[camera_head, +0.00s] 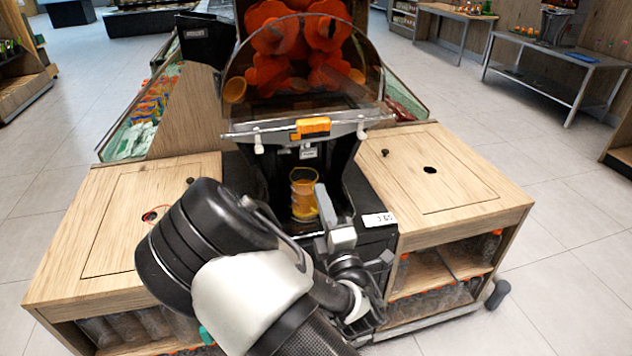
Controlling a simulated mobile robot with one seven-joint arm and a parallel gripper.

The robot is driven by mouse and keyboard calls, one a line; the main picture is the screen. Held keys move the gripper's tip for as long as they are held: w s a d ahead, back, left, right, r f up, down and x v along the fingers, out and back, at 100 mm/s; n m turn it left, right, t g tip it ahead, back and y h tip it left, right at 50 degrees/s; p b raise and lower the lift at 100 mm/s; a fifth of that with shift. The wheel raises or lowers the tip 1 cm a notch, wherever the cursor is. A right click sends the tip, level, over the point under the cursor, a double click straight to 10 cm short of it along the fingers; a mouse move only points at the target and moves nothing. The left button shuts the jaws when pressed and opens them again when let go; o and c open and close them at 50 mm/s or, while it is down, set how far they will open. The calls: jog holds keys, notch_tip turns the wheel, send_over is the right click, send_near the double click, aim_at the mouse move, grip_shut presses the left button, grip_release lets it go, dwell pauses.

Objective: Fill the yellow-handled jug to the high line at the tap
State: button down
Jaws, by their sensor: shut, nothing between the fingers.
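The jug (303,197) is a small clear vessel with yellow-orange colour, standing upright in the dark bay of the juicer. Its fill level and lines are too small to read. The tap (308,152) appears as a small pale-labelled part above the jug, under the clear cover. My gripper (322,196) is shut and empty, just right of the jug and in front of it. I cannot tell whether it touches the jug. My arm covers the area in front and to the left.
The juicer (300,60) has orange drums behind a clear cover with an orange latch (313,126). Wooden counters stand left (120,215) and right (450,175) of the bay. A price card (379,220) sits at the bay's right edge.

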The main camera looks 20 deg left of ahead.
jog(key=shift+v, duration=1.95)
jog(key=w+d+m+g+h, duration=0.55)
jog(key=d+m+h, duration=0.35)
jog(key=d+m, duration=0.65)
jog(key=s+d+r+m+g+h, duration=0.1)
jog(key=s+d+r+m+g, duration=0.2)
jog(key=s, duration=0.5)
jog(key=s+d+r+m+g, duration=0.1)
jog(key=s+d+r+m, duration=0.2)
jog(key=s+d+r, duration=0.45)
jog(key=s+d+r+m+g+h, duration=0.1)
jog(key=s+d+r+m+g, duration=0.15)
jog(key=s, duration=0.65)
notch_tip(320, 180, up, 20)
jog(key=p, duration=1.9)
jog(key=shift+s+a+p, duration=0.35)
jog(key=shift+s, duration=0.1)
